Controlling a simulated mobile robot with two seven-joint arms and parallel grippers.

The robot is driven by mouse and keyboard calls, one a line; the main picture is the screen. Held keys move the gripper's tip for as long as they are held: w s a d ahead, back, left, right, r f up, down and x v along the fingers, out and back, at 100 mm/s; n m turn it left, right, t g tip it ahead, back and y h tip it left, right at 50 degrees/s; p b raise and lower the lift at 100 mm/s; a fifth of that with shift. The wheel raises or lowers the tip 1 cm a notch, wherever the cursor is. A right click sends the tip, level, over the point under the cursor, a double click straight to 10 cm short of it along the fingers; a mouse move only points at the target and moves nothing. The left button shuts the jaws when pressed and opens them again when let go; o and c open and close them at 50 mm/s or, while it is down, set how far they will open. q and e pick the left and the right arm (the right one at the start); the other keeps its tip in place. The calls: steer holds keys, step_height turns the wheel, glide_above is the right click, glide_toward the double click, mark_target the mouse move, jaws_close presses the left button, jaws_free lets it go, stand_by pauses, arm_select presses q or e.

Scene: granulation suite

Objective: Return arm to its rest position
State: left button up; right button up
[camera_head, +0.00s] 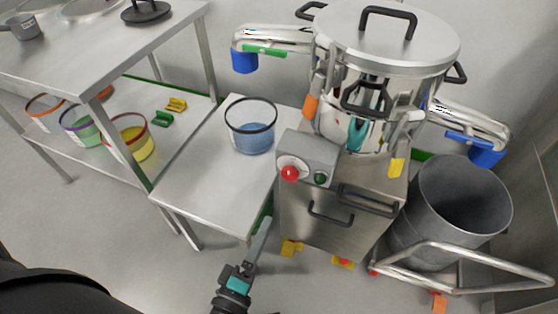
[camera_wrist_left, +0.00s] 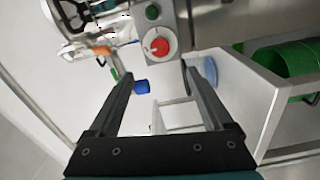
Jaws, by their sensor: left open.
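My left gripper (camera_head: 262,226) reaches up from the bottom of the head view, in front of the small steel table and left of the granulator's base cabinet. In the left wrist view its two dark fingers (camera_wrist_left: 155,75) stand wide apart with nothing held between them. The granulator's control box with a red button (camera_head: 290,173) and a green button (camera_head: 320,179) is beyond the fingertips; the red button also shows in the left wrist view (camera_wrist_left: 159,46). My right gripper is not in view.
The small table (camera_head: 195,190) carries a clear container of blue material (camera_head: 251,138). A shelved bench (camera_head: 100,55) stands left, with several coloured tubs below. The granulator (camera_head: 388,35) is right of centre; a grey drum (camera_head: 455,210) on a tubular cart (camera_head: 470,258) stands beside it.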

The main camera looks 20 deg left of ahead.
arm_select(q)
steer(key=s+a+f+m+g+h+p, duration=0.1)
steer(key=s+f+m+g+p, duration=0.1)
steer(key=f+m+g, duration=0.35)
steer(key=s+a+f+m+g+h+p, duration=0.1)
steer(key=s+a+f+m+g+p, duration=0.1)
steer(key=f+m, duration=0.65)
steer(key=s+a+f+m+g+y+p, duration=0.1)
steer(key=s+a+f+m+g, duration=0.1)
steer(key=s+f, duration=0.4)
steer(key=s+a+f+m+g+y+p, duration=0.2)
steer(key=s+a+f+g, duration=0.3)
steer(key=s, duration=0.3)
steer(key=shift+a+f+g, duration=0.25)
steer(key=shift+f+g, duration=0.4)
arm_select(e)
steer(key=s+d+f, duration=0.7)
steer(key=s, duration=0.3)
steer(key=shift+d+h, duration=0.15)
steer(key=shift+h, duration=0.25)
